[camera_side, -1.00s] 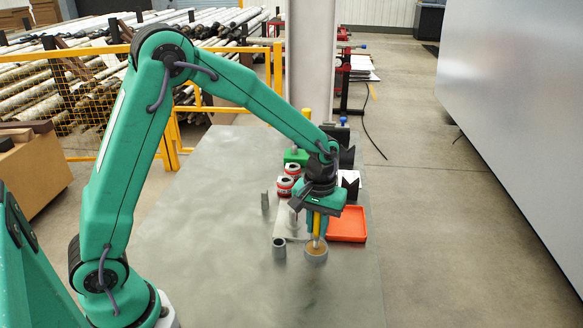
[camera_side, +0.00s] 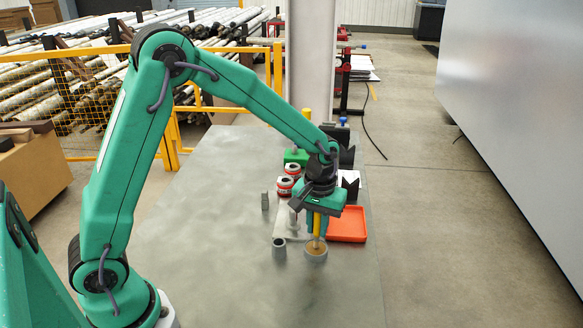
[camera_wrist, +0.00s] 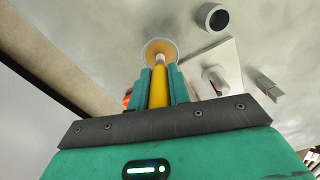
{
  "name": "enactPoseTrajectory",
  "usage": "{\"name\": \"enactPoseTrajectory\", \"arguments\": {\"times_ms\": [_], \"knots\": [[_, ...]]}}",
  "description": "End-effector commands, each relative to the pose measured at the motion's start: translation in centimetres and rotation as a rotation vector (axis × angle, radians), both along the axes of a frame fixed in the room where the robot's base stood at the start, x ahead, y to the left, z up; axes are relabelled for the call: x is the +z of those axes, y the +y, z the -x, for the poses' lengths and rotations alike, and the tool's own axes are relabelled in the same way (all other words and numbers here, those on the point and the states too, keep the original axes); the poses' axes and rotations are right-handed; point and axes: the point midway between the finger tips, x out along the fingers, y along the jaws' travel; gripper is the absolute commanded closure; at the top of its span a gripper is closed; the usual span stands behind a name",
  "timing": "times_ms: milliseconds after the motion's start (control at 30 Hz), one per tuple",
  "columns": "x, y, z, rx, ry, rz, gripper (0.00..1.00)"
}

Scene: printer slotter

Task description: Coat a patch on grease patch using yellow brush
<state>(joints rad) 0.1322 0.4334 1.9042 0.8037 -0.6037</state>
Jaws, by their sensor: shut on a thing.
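My gripper (camera_side: 316,222) is shut on the yellow brush (camera_side: 317,224), which is held upright with its tip pointing down. In the wrist view the yellow brush (camera_wrist: 159,88) runs between the two green fingers (camera_wrist: 160,86). The brush tip is at a small round grey cup with tan contents (camera_side: 316,255), which also shows in the wrist view (camera_wrist: 160,44). Whether the tip touches the tan contents or is just above them, I cannot tell. I cannot identify the grease patch for sure in either view.
A dark-mouthed grey cylinder (camera_side: 279,250) stands just left of the cup. An orange tray (camera_side: 347,225) lies to the right. Red-and-white cans (camera_side: 285,186), a green block (camera_side: 296,156) and black V-shaped blocks (camera_side: 350,184) stand behind. The table's left and front are clear.

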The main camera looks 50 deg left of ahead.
Motion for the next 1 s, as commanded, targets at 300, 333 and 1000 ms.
{"name": "enactPoseTrajectory", "arguments": {"times_ms": [300,333,1000], "knots": [[-0.3,0.0,0.1,0.0,0.002,0.0,1.0],[-0.2,0.0,0.1,0.0,0.002,0.0,1.0],[3.0,0.0,0.0,0.0,-0.001,0.0,1.0]]}}
